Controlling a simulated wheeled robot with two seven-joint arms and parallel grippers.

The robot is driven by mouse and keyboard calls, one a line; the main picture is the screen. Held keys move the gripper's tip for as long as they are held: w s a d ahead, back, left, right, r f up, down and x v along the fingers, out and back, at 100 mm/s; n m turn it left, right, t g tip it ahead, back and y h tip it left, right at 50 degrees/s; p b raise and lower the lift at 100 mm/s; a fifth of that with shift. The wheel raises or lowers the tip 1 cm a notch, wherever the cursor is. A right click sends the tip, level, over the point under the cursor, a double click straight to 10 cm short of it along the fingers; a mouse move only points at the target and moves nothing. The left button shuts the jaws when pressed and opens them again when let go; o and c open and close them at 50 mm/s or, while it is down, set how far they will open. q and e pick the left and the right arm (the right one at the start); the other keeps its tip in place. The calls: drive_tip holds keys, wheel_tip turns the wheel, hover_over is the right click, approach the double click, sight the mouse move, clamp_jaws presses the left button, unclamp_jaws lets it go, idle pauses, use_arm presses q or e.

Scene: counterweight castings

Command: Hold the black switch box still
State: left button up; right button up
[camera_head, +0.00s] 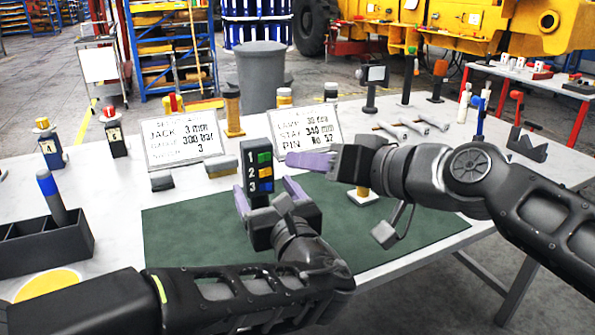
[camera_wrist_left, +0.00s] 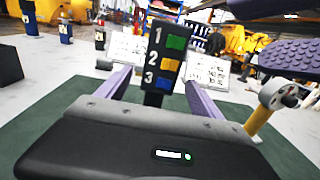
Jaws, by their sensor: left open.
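The black switch box (camera_head: 258,157) stands upright at the back edge of the green mat (camera_head: 190,235), with numbers 1, 2, 3 beside green, yellow and blue switches. In the left wrist view the box (camera_wrist_left: 163,60) stands between the two purple fingers. My left gripper (camera_head: 267,195) is open, with a finger on either side of the box's lower part. Gaps show beside the box; contact cannot be told. My right gripper (camera_head: 318,161) is right of the box, apart from it, a purple finger pointing towards it. Its other finger is hidden, so its opening is unclear.
Two white sign cards (camera_head: 185,138) (camera_head: 306,129) stand behind the mat. A black tray (camera_head: 40,246) holds a blue-topped tool at left. The mat's left part is clear.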

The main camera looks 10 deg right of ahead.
sight(254, 172)
use_arm(q)
drive_tip(key=x, duration=0.7)
drive_tip(key=shift+w+a, duration=0.1)
drive_tip(key=shift+w, duration=0.2)
clamp_jaws()
idle(0.6)
use_arm(e)
drive_tip(key=shift+c, duration=0.3)
